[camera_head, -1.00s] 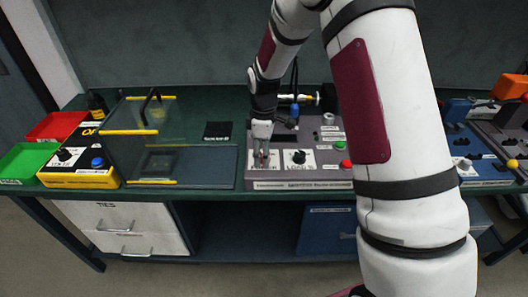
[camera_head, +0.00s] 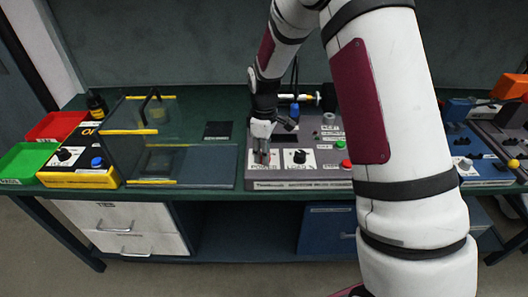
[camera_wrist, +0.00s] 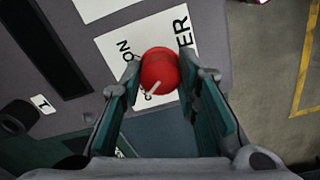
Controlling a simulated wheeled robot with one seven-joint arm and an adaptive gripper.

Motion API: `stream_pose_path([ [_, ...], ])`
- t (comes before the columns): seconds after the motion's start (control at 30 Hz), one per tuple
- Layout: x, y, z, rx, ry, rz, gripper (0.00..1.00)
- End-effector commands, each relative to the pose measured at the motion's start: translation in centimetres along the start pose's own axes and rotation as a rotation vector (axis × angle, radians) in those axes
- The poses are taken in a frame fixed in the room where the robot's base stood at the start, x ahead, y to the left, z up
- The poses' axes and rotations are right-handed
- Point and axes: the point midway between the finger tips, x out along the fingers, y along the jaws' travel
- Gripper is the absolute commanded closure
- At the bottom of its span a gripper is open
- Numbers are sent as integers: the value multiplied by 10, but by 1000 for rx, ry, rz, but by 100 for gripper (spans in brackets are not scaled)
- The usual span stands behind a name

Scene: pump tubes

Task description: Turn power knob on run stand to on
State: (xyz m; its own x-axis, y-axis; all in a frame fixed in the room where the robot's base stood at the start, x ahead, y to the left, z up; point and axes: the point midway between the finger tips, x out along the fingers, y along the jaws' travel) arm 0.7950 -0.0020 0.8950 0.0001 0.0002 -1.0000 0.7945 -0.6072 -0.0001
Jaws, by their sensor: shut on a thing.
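The run stand (camera_head: 300,176) is a grey box on the green bench. Its power knob (camera_wrist: 160,72) is red with a white pointer line, on a white label showing parts of the words "ON" and "POWER". In the wrist view the pointer slants toward the lower left. My gripper (camera_head: 262,158) reaches down over the left part of the stand, its fingers (camera_wrist: 158,92) on both sides of the red knob and shut on it. In the head view the fingers mostly hide the knob.
A black knob (camera_head: 299,157) stands just right of my gripper, with a red button (camera_head: 346,164) farther right. A clear-walled box (camera_head: 130,140) with yellow edges stands to the left. A yellow box (camera_head: 80,178) and red and green bins (camera_head: 22,163) are at far left.

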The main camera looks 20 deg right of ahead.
Motion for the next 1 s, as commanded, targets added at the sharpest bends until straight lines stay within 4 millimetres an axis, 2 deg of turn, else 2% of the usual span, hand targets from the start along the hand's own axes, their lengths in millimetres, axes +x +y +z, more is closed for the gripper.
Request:
stream_pose_path([
  [1.0, 0, -1, 0, 944, -2, 0, 99],
])
